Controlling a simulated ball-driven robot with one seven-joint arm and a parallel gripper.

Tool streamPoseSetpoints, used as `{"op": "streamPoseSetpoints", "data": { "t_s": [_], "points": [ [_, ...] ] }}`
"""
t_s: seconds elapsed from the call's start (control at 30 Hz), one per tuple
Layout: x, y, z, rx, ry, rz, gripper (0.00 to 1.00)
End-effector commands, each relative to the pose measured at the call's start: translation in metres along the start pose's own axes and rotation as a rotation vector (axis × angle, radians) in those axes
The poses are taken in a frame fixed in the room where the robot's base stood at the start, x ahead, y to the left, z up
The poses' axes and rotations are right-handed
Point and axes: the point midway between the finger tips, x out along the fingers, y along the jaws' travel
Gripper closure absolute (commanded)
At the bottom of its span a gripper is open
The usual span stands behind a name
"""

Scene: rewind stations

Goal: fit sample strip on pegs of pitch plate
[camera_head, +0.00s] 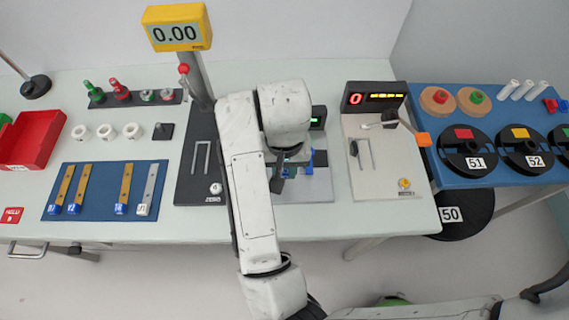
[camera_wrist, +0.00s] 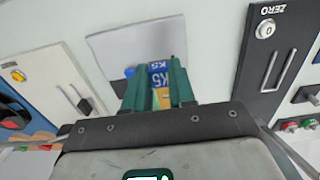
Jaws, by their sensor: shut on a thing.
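My gripper (camera_head: 281,178) is at the grey plate (camera_head: 312,191) in the middle of the bench, partly hidden by my arm in the head view. In the wrist view, my gripper's green fingers (camera_wrist: 160,75) are shut on a brass-coloured sample strip (camera_wrist: 163,98) with a blue end tag (camera_wrist: 158,68) marked K5. The strip's end lies over the grey plate (camera_wrist: 112,48), and I cannot tell whether it touches. This plate seems to be the pitch plate. Its pegs cannot be made out. A small blue part (camera_head: 308,169) shows beside my gripper in the head view.
A dark ZERO station (camera_head: 190,189) stands left of the plate, and a pale station (camera_head: 385,178) with a lever stands right. A blue mat (camera_head: 105,180) holds several strips further left. A blue table (camera_head: 490,101) with black reels is at the right.

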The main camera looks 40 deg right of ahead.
Motion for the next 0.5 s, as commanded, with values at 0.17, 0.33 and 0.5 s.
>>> {"op": "streamPoseSetpoints", "data": {
  "t_s": [0.17,0.33,0.5],
  "points": [
    [0.011,0.000,0.000,0.000,0.000,0.000,1.00],
    [0.026,0.000,0.000,-0.001,0.000,0.000,1.00],
    [0.042,0.000,0.000,-0.001,0.000,0.000,1.00]
  ]
}}
